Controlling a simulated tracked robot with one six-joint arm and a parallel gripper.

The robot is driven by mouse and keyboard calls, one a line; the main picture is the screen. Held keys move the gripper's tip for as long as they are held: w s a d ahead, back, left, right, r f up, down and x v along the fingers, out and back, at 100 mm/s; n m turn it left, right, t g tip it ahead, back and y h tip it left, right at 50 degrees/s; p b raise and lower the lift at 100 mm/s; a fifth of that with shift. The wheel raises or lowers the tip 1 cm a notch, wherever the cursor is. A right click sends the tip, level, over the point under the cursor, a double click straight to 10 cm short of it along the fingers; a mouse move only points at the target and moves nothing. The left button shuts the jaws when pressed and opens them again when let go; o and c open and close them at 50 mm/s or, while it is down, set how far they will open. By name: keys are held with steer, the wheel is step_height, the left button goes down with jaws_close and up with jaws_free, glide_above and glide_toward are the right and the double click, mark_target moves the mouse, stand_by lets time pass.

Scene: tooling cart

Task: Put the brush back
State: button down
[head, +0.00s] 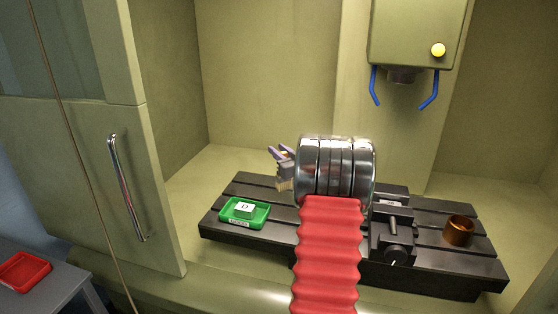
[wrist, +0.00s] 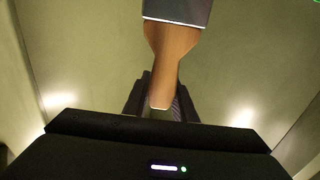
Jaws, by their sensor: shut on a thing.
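The brush has a wooden handle (wrist: 170,55) and a grey metal ferrule (wrist: 180,10) in the wrist view. My gripper (wrist: 162,92) is shut on the lower part of that handle, and the ferrule points away from the jaws. In the head view my gripper (head: 283,154) is partly hidden behind my shiny wrist. The pale tan bristles of the brush (head: 284,185) show below it, pointing down, over the rear left part of the black slotted machine table (head: 252,190). Whether the bristles touch the table cannot be told.
A green tray (head: 230,221) holding a white block marked D (head: 244,207) sits on the table's left. A black vise (head: 393,245) and a copper ring (head: 458,231) are to the right. A spindle head (head: 415,35) with blue nozzles hangs above. A red tray (head: 25,271) lies outside, lower left.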

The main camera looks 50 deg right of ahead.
steer(key=shift+f, duration=1.6)
steer(key=c, duration=1.5)
jaws_free()
steer(key=shift+f, duration=0.1)
steer(key=shift+o, duration=0.2)
steer(key=v, duration=1.2)
